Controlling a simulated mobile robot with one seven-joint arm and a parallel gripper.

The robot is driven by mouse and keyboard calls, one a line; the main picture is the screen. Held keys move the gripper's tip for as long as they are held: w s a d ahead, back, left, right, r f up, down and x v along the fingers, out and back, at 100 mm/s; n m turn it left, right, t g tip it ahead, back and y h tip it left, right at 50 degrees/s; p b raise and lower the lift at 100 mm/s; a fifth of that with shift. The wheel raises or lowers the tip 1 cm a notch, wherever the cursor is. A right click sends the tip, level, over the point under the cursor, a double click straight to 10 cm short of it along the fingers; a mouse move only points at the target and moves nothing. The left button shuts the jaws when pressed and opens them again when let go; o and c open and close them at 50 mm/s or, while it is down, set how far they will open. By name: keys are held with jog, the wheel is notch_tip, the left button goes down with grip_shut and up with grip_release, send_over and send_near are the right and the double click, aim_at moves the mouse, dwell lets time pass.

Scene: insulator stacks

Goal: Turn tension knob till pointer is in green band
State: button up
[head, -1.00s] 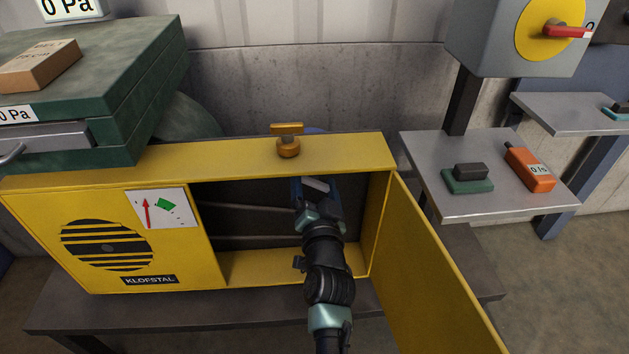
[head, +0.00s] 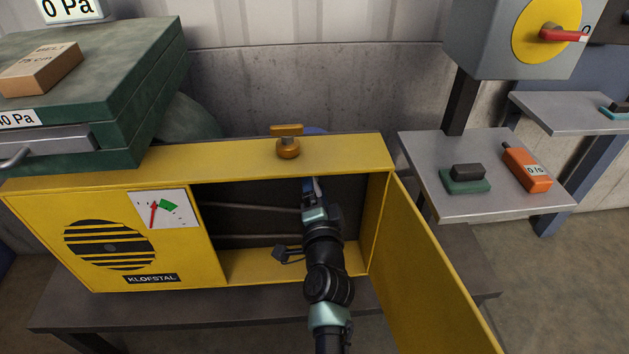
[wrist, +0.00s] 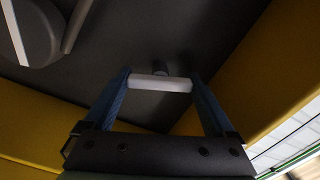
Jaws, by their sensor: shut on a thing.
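My gripper (head: 314,188) reaches through the open front of the yellow cabinet (head: 300,149). In the wrist view my gripper (wrist: 160,88) has its two blue fingers on either end of a pale bar-shaped knob (wrist: 160,83), shut on it. A dark stem shows behind the knob. In the head view the knob is hidden by my gripper and arm. The white gauge (head: 178,219) on the cabinet front has a red pointer (head: 153,214) leaning slightly right. Its tip is close to the left edge of the green band (head: 168,206); I cannot tell whether they touch.
The cabinet door (head: 425,270) stands open at the right of the opening. Grey round wheel and belt parts (wrist: 25,35) lie inside. A side shelf (head: 480,203) holds a green-and-black block and an orange device.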

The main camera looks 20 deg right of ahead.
dwell(0.5)
jog(key=o, duration=1.1)
jog(key=shift+c, duration=0.2)
jog(key=p+v, duration=0.4)
jog(key=v, duration=0.9)
